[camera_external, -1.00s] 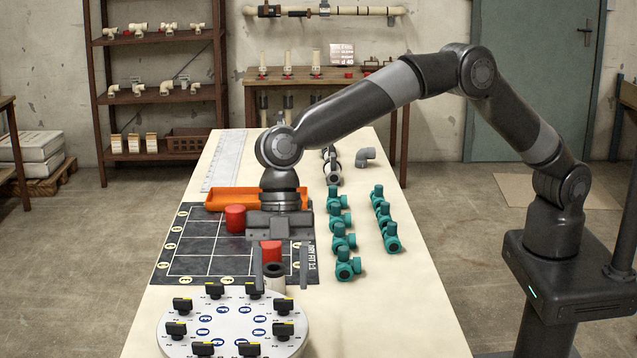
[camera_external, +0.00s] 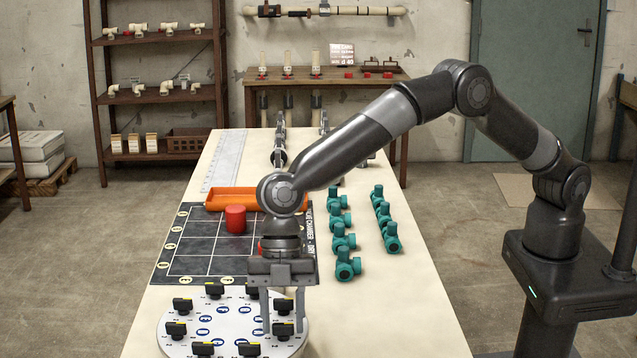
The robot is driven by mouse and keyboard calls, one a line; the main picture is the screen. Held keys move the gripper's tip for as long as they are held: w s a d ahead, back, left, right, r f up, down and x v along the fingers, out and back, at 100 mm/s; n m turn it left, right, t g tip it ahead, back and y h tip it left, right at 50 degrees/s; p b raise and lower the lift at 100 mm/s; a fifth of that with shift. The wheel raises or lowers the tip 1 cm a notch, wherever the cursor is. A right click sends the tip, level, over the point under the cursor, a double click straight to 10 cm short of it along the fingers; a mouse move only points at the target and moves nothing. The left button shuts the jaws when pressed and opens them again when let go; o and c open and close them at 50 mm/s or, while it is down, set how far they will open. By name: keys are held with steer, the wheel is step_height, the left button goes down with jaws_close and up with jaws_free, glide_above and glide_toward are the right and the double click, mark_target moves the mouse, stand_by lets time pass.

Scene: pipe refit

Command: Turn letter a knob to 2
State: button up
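A round light-grey plate (camera_external: 232,329) lies at the near end of the table. It carries a ring of several black knobs with yellow marks, small numbers around them and blue letter labels too small to read, so I cannot tell which knob is a or where it points. My gripper (camera_external: 284,322) points down over the plate's right side, its two fingers apart. One finger is on each side of a right-hand knob (camera_external: 283,307) in the picture; another knob (camera_external: 284,331) shows just below it. I cannot tell whether the fingers touch either.
A dark gridded mat (camera_external: 190,246) lies behind the plate, with a red cylinder (camera_external: 235,219) on it and another red piece partly hidden by my arm. An orange tray (camera_external: 225,199) is at its back. Several teal valves (camera_external: 348,264) stand to the right.

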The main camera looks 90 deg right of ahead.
steer(key=c, duration=0.6)
steer(key=m+t, duration=0.1)
steer(key=m, duration=0.2)
steer(key=m+t, duration=0.1)
steer(key=m, duration=0.1)
steer(key=shift+s+m, duration=0.2)
steer(key=shift+m, duration=0.2)
steer(key=m+t+h, duration=0.1)
steer(key=m, duration=0.4)
steer(key=shift+s+a+t+h, duration=0.1)
steer(key=shift+a+t+h, duration=0.05)
steer(key=shift+t+h, duration=0.25)
steer(key=m+h, duration=0.1)
steer(key=m, duration=0.2)
steer(key=m+h, duration=0.1)
steer(key=m, duration=0.2)
steer(key=shift+a+m+t, duration=0.15)
steer(key=shift+m+t, duration=0.25)
steer(key=m+h, duration=0.1)
steer(key=m, duration=0.2)
steer(key=m+h, duration=0.1)
steer(key=m, duration=0.2)
steer(key=shift+a+g+h, duration=0.1)
steer(key=shift+g+h, duration=0.2)
steer(key=shift+h, duration=0.1)
